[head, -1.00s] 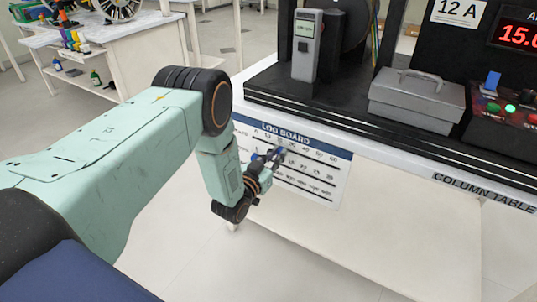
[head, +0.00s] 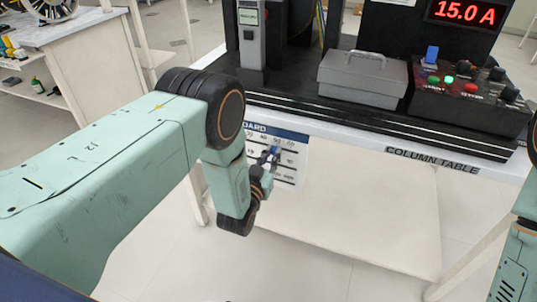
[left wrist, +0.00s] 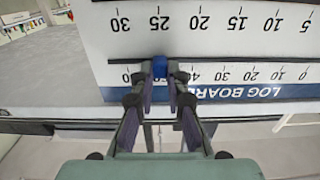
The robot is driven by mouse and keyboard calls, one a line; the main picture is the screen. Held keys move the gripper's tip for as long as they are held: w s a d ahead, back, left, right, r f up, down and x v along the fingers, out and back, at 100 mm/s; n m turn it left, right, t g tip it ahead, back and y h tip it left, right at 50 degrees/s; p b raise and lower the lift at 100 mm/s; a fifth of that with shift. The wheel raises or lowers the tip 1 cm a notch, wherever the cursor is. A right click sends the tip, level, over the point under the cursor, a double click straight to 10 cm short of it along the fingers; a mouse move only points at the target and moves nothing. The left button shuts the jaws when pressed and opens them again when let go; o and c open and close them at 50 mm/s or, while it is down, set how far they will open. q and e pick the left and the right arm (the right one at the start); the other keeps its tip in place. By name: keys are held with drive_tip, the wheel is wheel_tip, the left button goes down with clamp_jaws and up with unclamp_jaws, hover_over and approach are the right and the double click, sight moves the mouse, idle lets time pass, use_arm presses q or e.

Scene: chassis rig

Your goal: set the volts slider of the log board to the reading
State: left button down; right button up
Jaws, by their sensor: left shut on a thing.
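The log board (head: 293,180) hangs on the front of the column table, partly hidden behind my left arm. In the left wrist view the board (left wrist: 220,45) shows upside down, with rows of printed numbers. A blue slider knob (left wrist: 160,66) is between the fingertips of my left gripper (left wrist: 160,82), by the row from 0 to 60. The knob sits between the 60 and the 40, and the 50 is hidden. In the head view the left gripper (head: 269,157) is shut on the knob at the board. My right gripper is out of view; only part of its arm shows.
A display (head: 466,12) reads 15.0 A. A control box (head: 470,95) with knobs and lit buttons stands on the column table beside a grey case (head: 363,78). A shelf table is at the far left.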

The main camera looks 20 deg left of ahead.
use_arm(q)
drive_tip(key=shift+f, duration=0.1)
drive_tip(key=c, duration=1.3)
unclamp_jaws()
drive_tip(key=shift+s, duration=0.15)
drive_tip(key=s, duration=0.8)
drive_tip(key=s+a, duration=0.1)
drive_tip(key=s, duration=0.2)
drive_tip(key=shift+s, duration=0.4)
